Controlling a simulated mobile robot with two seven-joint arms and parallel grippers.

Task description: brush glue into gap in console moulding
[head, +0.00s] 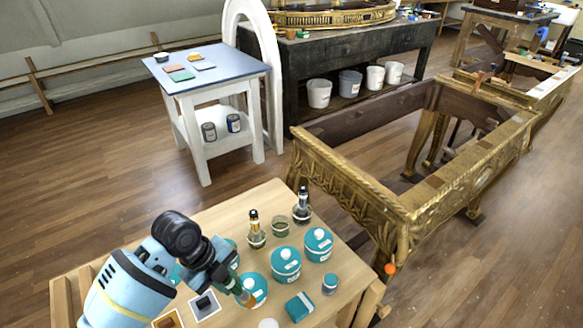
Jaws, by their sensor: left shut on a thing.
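The gilt console (405,212) stands right of the wooden bench, a carved gold frame with an open top. Darker brown patches show on its front rail; I cannot tell which is the gap. My left gripper (232,283) is over the front of the bench, shut on a thin brush-like tool (245,298) with a brownish lower end, among the teal pots. The gripper hides part of the tool, and I cannot tell whether its end touches a pot. Teal lidded pots (285,265) with white labels stand on the bench; which holds glue is unclear. My right gripper is out of view.
The bench (190,240) also holds dark-topped bottles (302,207), a small glass jar (280,226) and a teal box (299,307). An orange ball (390,268) is by the console's near corner. A white table (205,75) stands behind. Floor is clear between bench and white table.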

